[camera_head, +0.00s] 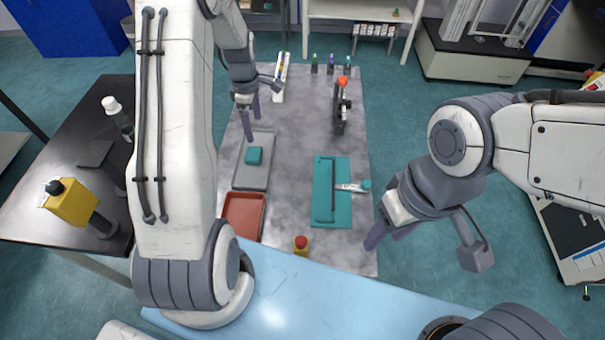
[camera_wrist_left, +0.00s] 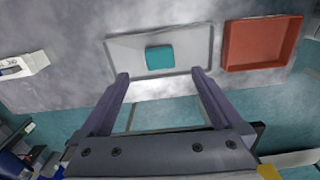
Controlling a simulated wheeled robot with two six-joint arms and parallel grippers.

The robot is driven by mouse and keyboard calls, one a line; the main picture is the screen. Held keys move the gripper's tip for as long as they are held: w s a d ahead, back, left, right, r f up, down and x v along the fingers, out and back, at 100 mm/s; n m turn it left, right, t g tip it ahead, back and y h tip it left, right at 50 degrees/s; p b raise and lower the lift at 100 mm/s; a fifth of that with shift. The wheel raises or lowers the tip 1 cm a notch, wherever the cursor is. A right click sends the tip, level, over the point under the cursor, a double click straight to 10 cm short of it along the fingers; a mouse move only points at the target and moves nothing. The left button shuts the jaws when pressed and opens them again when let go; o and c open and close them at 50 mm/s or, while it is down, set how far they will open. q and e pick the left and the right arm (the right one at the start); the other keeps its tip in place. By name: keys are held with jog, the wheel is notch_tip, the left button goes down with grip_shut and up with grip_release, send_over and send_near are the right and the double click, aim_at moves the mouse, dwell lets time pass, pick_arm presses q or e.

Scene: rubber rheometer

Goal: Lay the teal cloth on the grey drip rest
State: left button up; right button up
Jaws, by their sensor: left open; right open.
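The teal cloth (camera_head: 254,156), a small folded block, lies on the grey drip rest (camera_head: 257,180), a shallow grey tray on the left side of the table. In the left wrist view the cloth (camera_wrist_left: 159,58) lies inside the rim of the rest (camera_wrist_left: 200,38), near its middle. My left gripper (camera_head: 252,127) is open and empty, close to the far end of the rest. In the left wrist view its fingers (camera_wrist_left: 160,75) are spread with a gap to the cloth. My right gripper (camera_head: 388,237) is open and empty, by the table's right edge.
A red tray (camera_head: 243,216) sits just nearer than the rest. A teal mat (camera_head: 326,212) with a white-handled tool lies at right. A dark stand with an orange top (camera_head: 341,108), small bottles (camera_head: 331,65) and a red button (camera_head: 301,244) stand on the table. The table's middle is clear.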

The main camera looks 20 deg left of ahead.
pick_arm(q)
jog(key=s+d+r+m, duration=0.5)
jog(key=d+r+m, duration=0.15)
jog(key=d, duration=0.45)
jog(key=s+d+r+m, duration=0.45)
jog(key=d+m, duration=0.25)
jog(key=d, duration=0.3)
jog(key=s+d+r+m, duration=0.2)
jog(key=s+d+m, duration=0.1)
jog(key=s+m, duration=0.4)
jog(key=s+d+r+m+h, duration=0.1)
jog(key=s+d+r+m, duration=0.1)
jog(key=s+m, duration=0.5)
jog(key=s+d, duration=0.1)
jog(key=s, duration=0.4)
jog(key=shift+s+d, duration=0.2)
jog(key=shift+d, duration=0.2)
jog(key=shift+r, duration=0.1)
